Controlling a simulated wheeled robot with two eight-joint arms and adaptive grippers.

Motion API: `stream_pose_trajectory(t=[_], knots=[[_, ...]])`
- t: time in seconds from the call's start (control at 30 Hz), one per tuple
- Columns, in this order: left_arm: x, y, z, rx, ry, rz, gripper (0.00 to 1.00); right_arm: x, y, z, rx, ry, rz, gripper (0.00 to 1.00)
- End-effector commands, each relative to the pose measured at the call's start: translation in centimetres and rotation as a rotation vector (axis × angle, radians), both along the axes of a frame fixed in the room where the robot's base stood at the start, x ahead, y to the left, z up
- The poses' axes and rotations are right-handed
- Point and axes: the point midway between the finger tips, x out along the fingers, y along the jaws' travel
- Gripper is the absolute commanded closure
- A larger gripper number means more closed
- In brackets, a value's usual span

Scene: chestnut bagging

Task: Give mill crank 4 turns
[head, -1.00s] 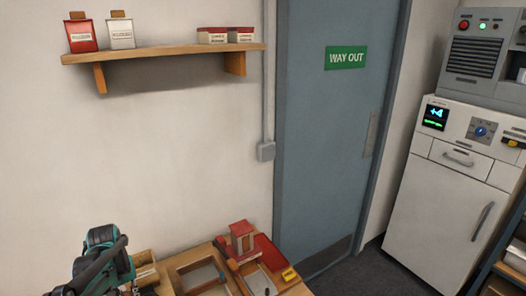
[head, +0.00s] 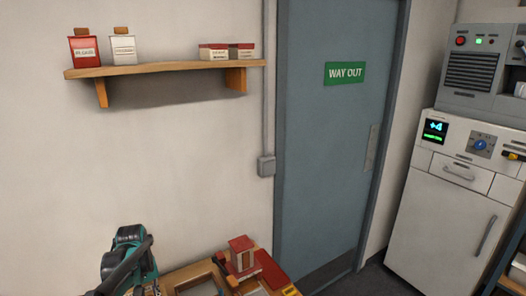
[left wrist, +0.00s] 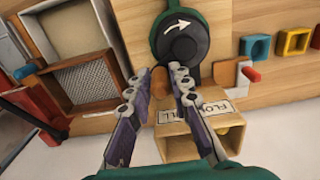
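In the left wrist view, the mill (left wrist: 155,28) has a green round body on a wooden board. Its dark hub (left wrist: 184,44) carries a white curved arrow. A brown wooden crank knob (left wrist: 160,80) shows below and left of the hub. My left gripper (left wrist: 162,84) has one finger on each side of this knob; whether both fingers press on it is unclear. Below is a wooden box (left wrist: 180,149) with a partly covered mill label (left wrist: 217,108). In the head view my left arm is low at the left, its fingers out of sight. My right gripper is not in view.
Wooden trays (left wrist: 80,80), one with mesh, lie left of the mill. Coloured square frames (left wrist: 255,46) and a red lever (left wrist: 250,75) sit to the right. In the head view, a small red-roofed box (head: 241,254) stands on the bench; a shelf (head: 165,68) hangs above.

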Motion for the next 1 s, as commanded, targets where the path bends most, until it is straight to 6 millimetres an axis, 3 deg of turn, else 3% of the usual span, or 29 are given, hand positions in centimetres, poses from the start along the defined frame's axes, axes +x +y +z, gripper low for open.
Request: stream_pose_trajectory(t=[0.47,1.0], knots=[[0.0,0.1,0.5,0.000,0.001,0.000,0.60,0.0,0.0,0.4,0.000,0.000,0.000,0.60],[0.0,0.1,6.1,0.000,0.001,0.000,0.60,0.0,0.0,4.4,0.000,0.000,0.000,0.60]])
